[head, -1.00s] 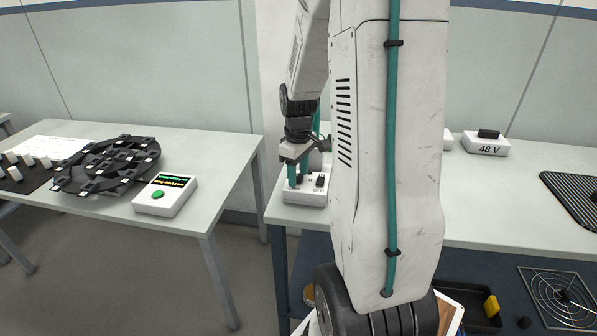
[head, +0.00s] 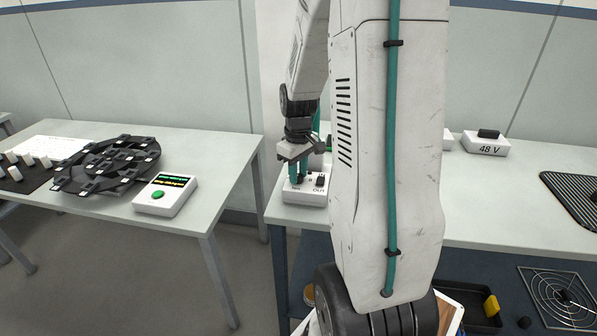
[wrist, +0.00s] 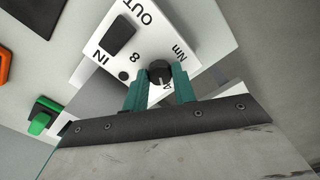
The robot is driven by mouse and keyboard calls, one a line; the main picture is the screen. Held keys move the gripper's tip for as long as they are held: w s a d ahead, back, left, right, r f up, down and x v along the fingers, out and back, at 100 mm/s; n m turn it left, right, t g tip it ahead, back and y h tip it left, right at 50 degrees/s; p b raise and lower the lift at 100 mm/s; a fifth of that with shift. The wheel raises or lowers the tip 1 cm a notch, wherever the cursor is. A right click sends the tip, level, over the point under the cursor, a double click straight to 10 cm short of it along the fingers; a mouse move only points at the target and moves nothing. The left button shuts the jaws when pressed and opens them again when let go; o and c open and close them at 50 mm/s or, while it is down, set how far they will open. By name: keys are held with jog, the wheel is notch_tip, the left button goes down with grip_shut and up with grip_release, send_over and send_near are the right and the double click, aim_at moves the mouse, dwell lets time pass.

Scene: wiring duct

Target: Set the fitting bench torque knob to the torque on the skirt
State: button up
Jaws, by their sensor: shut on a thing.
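In the head view my gripper (head: 298,172) reaches down onto the white box (head: 306,197) at the left end of the right bench. The box also carries a black rocker switch (wrist: 118,35) between "IN" and "OUT". The knob's pointer is too small to read.
A green button (wrist: 40,122) and an orange part (wrist: 4,68) lie left in the wrist view. The left table holds a white display box (head: 166,194) and a black round fixture (head: 108,166). A "48 V" box (head: 485,145) stands on the right bench (head: 490,205).

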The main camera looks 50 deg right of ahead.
jog(key=m, duration=1.1)
jog(key=shift+m, duration=0.4)
jog(key=shift+w, duration=0.1)
jog(key=o, duration=1)
notch_tip(320, 180, up, 8)
jog(key=shift+f, duration=0.1)
dwell(0.4)
